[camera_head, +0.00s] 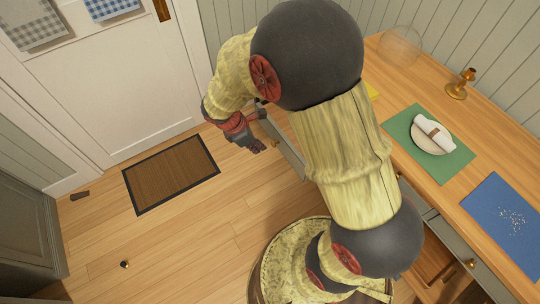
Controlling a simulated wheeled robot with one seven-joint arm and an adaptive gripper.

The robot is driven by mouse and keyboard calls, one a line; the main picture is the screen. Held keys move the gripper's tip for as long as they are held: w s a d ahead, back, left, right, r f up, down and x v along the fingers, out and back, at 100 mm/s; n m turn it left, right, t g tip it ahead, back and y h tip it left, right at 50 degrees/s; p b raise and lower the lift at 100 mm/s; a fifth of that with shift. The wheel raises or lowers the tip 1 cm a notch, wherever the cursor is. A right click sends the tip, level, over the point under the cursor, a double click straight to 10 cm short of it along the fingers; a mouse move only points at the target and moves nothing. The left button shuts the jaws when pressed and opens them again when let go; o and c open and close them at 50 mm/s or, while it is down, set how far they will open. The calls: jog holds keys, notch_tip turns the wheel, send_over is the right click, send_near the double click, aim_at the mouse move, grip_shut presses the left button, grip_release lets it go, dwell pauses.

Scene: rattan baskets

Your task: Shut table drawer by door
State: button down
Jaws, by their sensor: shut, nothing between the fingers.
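The wooden table (398,78) runs along the wall at the right. Its drawer by the door shows as a grey front (288,150) with a small brass knob, standing out from the table's side, so it looks open. My arm hides most of this drawer and its inside. My gripper (256,148) is shut and empty, pointing down just left of the drawer front. I cannot tell whether it touches the front.
The white door (110,85) stands at the upper left, with a brown doormat (170,173) before it. A green placemat (456,168), a blue placemat (505,238) and a brass candlestick (460,84) are on the table. The floor at lower left is mostly clear.

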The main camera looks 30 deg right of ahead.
jog(key=w+d+f+n+b, duration=0.1)
jog(key=d+f+n+b, duration=0.1)
jog(key=d+f+b, duration=0.3)
jog(key=shift+d+b+x, duration=0.4)
jog(key=shift+d+x, duration=0.05)
jog(key=shift+x, duration=1.95)
jog(key=shift+w+r, duration=0.15)
